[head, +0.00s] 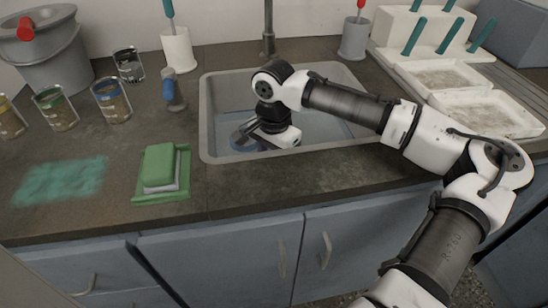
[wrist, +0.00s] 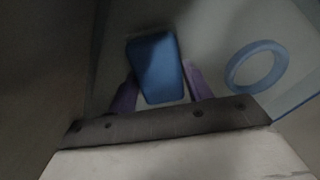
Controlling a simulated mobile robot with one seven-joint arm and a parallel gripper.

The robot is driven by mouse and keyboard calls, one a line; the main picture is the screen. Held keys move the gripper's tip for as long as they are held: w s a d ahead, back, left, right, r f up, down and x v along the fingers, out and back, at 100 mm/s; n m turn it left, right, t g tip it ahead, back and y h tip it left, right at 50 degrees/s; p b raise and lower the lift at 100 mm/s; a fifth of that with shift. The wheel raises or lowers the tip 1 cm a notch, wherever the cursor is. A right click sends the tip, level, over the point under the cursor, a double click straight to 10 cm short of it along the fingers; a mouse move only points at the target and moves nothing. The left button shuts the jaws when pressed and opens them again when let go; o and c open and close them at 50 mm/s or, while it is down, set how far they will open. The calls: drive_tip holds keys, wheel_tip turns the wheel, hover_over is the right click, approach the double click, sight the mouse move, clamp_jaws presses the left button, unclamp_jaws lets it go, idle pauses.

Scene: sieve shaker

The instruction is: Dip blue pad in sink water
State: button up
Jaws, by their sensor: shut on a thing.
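My gripper (head: 243,136) reaches down into the sink (head: 205,118), near its left front part. In the wrist view, the blue pad (wrist: 155,68) sits between the two purplish fingers of my gripper (wrist: 160,86), which are shut on it. The sink holds bluish water (head: 330,126). In the head view my gripper hides most of what is below it; a bit of blue shows there, and I cannot tell if it is the pad. Whether the pad touches the water is not clear.
A blue ring (wrist: 257,67) lies right of the pad in the wrist view. A green block (head: 160,165) sits on a green tray (head: 176,194) left of the sink. Several cans, a blue-handled tool (head: 174,92) and a bucket (head: 48,55) stand further left. White trays (head: 480,112) lie right.

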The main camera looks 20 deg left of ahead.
drive_tip(key=shift+r, duration=0.1)
wheel_tip(320, 180, up, 20)
drive_tip(key=p, duration=1.9)
